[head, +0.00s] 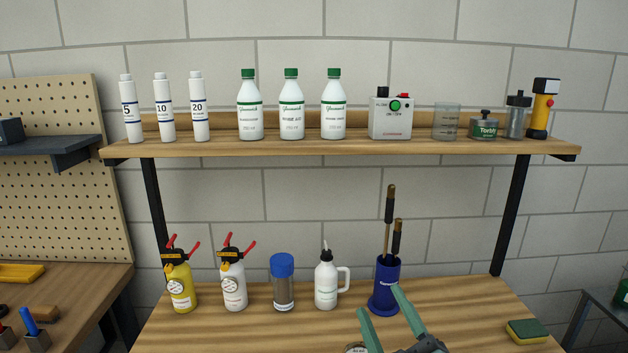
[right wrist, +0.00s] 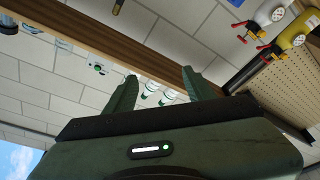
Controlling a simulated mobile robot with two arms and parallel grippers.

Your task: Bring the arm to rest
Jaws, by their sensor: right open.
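My right gripper (head: 378,300) shows at the bottom of the head view, in front of the blue holder. Its two green fingers are apart with nothing between them. In the right wrist view the fingers (right wrist: 160,73) are also spread and empty. Three white tubes marked 5 (head: 131,110), 10 (head: 164,109) and 20 (head: 198,108) stand upright at the left of the upper shelf (head: 330,147), well away from the gripper. My left gripper is not in view.
The blue holder (head: 384,285) with two dark-handled tools is close to my right fingers. A white jug (head: 326,283), blue-capped jar (head: 283,285) and two spray bottles stand left of it. A sponge (head: 527,331) lies at right. Bottles and instruments line the shelf.

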